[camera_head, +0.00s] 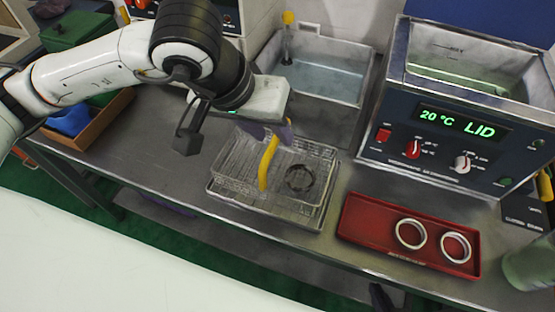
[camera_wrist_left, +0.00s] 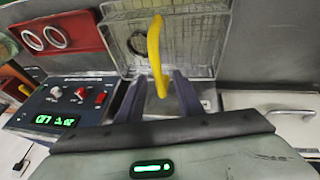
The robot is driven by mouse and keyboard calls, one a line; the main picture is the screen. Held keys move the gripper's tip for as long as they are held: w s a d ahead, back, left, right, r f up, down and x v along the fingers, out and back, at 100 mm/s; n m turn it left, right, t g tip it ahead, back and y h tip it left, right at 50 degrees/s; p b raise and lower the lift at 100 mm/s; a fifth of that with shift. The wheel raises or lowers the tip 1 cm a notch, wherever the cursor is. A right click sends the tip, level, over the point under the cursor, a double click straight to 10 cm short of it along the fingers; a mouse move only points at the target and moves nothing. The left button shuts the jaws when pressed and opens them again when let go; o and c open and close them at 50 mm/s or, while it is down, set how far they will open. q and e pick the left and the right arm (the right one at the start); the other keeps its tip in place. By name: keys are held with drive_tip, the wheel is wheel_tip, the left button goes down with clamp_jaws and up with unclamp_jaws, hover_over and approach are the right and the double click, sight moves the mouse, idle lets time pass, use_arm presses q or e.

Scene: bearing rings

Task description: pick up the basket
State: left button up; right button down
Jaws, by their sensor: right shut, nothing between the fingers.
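The wire basket (camera_head: 232,163) sits on a metal tray on the bench, with a yellow handle (camera_head: 268,165) arching over it. A dark ring (camera_head: 299,178) lies inside it. In the left wrist view the basket (camera_wrist_left: 200,45) is ahead, and its yellow handle (camera_wrist_left: 154,45) reaches down between the fingers. My left gripper (camera_head: 271,133) is above the basket's far side at the handle. Its two fingers (camera_wrist_left: 158,98) are apart, with gaps on both sides of the handle. My right gripper is in neither view.
A red tray (camera_head: 357,218) with two pale rings stands right of the basket. Behind it is a heated bath (camera_head: 470,140) with a lit display. A water-filled sink (camera_head: 320,78) lies behind the basket.

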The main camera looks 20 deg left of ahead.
use_arm(q)
drive_tip(key=shift+d+f, duration=0.15)
drive_tip(key=shift+f, duration=0.3)
drive_tip(key=p, duration=0.1)
hover_over(282, 167)
drive_tip(key=shift+s+f, duration=0.1)
drive_tip(key=shift+f, duration=2.55)
clamp_jaws()
